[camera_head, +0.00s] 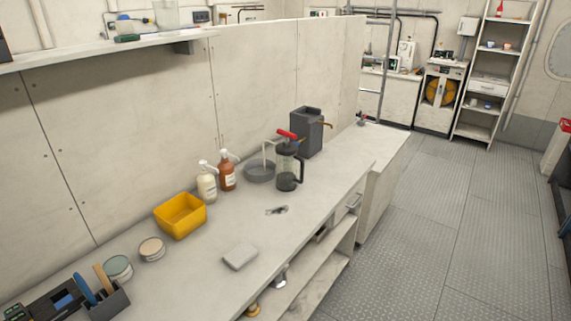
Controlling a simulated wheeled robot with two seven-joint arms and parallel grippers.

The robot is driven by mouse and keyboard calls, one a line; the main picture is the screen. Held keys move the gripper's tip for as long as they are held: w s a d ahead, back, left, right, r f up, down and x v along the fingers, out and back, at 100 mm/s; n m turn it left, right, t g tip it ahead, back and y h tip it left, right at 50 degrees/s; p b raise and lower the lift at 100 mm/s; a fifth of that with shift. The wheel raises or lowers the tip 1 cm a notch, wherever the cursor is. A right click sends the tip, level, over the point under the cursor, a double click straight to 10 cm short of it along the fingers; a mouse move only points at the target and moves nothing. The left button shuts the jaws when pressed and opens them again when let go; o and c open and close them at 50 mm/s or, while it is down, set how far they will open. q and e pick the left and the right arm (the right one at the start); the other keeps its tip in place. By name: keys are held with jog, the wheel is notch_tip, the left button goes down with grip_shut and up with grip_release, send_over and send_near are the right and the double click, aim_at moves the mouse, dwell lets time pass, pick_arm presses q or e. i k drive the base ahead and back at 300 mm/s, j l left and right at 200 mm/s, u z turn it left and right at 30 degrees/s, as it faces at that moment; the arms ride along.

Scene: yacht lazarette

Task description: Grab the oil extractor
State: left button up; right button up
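What looks like the oil extractor (288,168), a dark see-through cylinder with a black side handle and a red grip on top, stands upright on the grey workbench (215,262). A pale bent tube or spout shows at its upper left, next to a round grey basin (260,171). A dark grey box-shaped container (308,133) with a brass-coloured spout stands just behind it. Neither of my grippers is in view.
Two pump bottles (227,173), a yellow bin (180,215), two round tins (152,249), a pale block (240,256) and a tool holder (108,300) stand along the bench. A small metal item (277,210) lies before the extractor. The floor (440,230) at right is clear.

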aim_at(287, 158)
jog(key=i+l+u, duration=0.15)
jog(key=u, duration=0.3)
jog(key=i+l+u, duration=0.1)
jog(key=l+u, duration=0.2)
jog(key=u, duration=0.2)
jog(key=l+u, duration=0.3)
jog(key=u, duration=0.15)
